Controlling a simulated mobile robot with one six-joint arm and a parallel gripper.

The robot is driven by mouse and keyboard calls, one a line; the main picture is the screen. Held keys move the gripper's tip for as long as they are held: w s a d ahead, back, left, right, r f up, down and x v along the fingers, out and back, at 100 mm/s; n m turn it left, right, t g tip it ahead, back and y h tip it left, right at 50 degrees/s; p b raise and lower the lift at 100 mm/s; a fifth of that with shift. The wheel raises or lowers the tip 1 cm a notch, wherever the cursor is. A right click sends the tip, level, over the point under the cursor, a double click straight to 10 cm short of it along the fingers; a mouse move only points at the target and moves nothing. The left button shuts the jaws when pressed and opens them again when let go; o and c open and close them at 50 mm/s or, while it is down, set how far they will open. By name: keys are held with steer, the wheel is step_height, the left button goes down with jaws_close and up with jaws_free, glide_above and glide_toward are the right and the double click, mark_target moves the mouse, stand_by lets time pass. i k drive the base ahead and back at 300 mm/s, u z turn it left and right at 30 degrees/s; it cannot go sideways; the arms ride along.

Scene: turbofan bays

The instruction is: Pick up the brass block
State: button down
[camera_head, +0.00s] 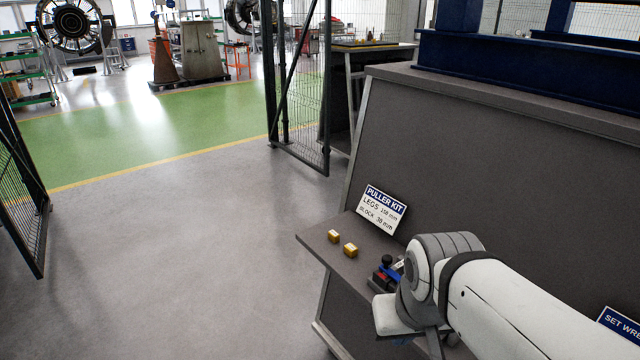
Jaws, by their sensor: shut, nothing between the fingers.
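Two small brass blocks lie apart on the narrow grey shelf (316,246) at the front of the sloping grey panel. One brass block (334,237) is farther left, near the shelf's outer end. The other brass block (350,250) sits a little to its right and nearer to me. My white and grey arm comes in from the lower right, and its wrist is over the shelf to the right of both blocks. I cannot make out my gripper's fingers; the wrist or the frame edge hides them. Neither block touches any visible part of my arm.
A small black, red and blue item (385,275) shows beside my wrist, partly hidden. A PULLER KIT sign (382,209) leans on the panel (480,170) behind the blocks. A mesh gate (305,90) stands beyond. The grey floor (200,250) left of the shelf is clear.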

mark_target(350, 249)
steer(key=k, duration=1.25)
steer(key=u, duration=0.4)
steer(key=i, duration=2.45)
steer(key=z, duration=0.7)
steer(key=k, duration=0.85)
steer(key=z, duration=0.2)
steer(key=i, duration=0.9)
steer(key=u, duration=0.1)
